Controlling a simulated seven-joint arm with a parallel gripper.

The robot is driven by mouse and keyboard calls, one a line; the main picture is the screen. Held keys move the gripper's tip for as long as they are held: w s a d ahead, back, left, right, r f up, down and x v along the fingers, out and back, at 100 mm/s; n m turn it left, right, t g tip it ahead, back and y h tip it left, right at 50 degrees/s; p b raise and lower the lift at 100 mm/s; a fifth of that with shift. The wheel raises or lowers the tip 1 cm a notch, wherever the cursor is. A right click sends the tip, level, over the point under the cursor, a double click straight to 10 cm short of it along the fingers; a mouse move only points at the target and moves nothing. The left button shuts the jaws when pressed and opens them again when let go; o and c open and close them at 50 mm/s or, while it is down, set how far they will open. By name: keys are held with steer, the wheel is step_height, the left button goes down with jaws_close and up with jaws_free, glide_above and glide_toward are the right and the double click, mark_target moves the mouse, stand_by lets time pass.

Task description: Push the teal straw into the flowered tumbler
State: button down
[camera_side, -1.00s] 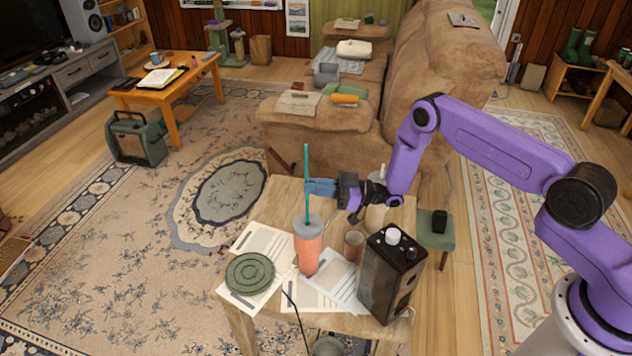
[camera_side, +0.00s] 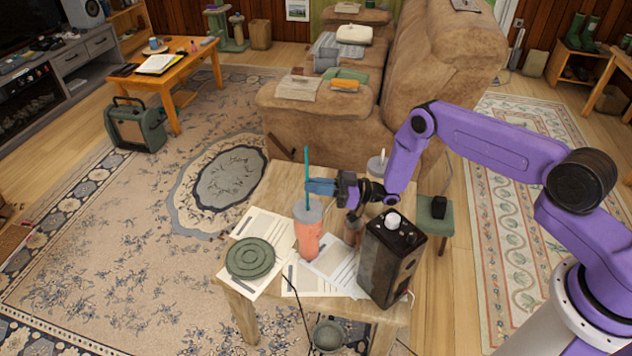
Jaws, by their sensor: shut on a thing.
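The teal straw (camera_side: 307,165) stands upright, its lower end at the grey lid (camera_side: 308,212) of the orange-pink tumbler (camera_side: 307,238). The tumbler stands on the small wooden table; its flower pattern is too small to make out clearly. My gripper (camera_side: 310,187), with blue fingers, comes in from the right and is shut on the straw just above the lid. How far the straw goes inside the tumbler is hidden.
A dark box-shaped device (camera_side: 388,262) with a white knob stands right of the tumbler, under my wrist. A brownish cup (camera_side: 352,232) is between them. A round green trivet (camera_side: 250,258) lies on papers (camera_side: 331,262) at the left. The table's far left corner (camera_side: 295,182) is bare.

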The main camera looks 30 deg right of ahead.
steer(key=shift+f, duration=0.2)
steer(key=c, duration=1.2)
jaws_free()
steer(key=shift+o, duration=0.2)
steer(key=shift+d, duration=0.1)
steer(key=v, duration=1.7)
steer(key=shift+s+d, duration=0.1)
